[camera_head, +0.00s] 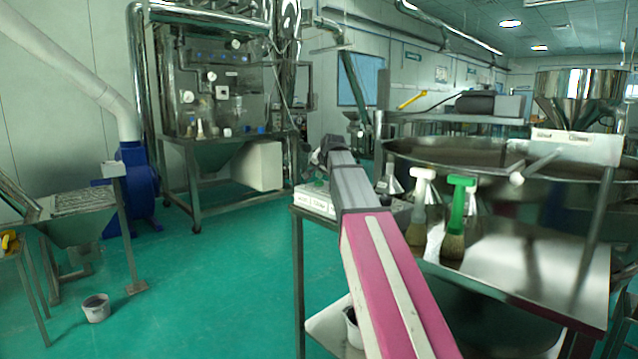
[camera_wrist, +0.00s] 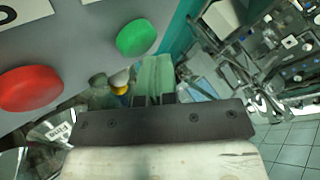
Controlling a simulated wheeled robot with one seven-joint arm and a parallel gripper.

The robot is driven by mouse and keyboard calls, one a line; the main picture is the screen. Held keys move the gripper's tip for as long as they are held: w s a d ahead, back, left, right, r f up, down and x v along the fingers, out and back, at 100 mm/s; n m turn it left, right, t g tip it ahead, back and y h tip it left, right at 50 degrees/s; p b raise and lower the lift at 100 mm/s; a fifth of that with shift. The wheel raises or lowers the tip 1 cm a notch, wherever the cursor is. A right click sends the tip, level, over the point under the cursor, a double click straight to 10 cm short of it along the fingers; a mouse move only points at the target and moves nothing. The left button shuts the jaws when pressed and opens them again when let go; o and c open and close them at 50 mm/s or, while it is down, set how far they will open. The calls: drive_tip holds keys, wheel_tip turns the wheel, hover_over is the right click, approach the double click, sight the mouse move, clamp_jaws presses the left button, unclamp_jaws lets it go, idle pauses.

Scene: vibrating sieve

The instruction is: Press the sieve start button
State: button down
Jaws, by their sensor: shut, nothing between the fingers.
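A round green button (camera_wrist: 136,37) and a larger red button (camera_wrist: 30,88) sit on a grey panel (camera_wrist: 75,45) at the upper left of the wrist view. Printed labels are partly visible at the panel's edge. My gripper (camera_wrist: 155,62) is shut and empty, its pale fingers together just below and right of the green button. I cannot tell whether the tips touch anything. In the head view, a white labelled box (camera_head: 314,198) stands on the metal table beside my arm. The buttons and my fingers cannot be made out there.
A round steel sieve (camera_head: 480,160) stands at the right. A white-handled brush (camera_head: 424,190) and a green-handled brush (camera_head: 460,205) stand on the steel table (camera_head: 520,270). Green floor (camera_head: 220,260) is open at the left, with a small bucket (camera_head: 96,308).

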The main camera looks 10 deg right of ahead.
drive_tip(key=shift+f, duration=0.5)
idle(0.5)
drive_tip(key=shift+r, duration=0.95)
drive_tip(key=shift+r, duration=0.1)
drive_tip(key=shift+r, duration=2.45)
drive_tip(key=shift+s, duration=0.1)
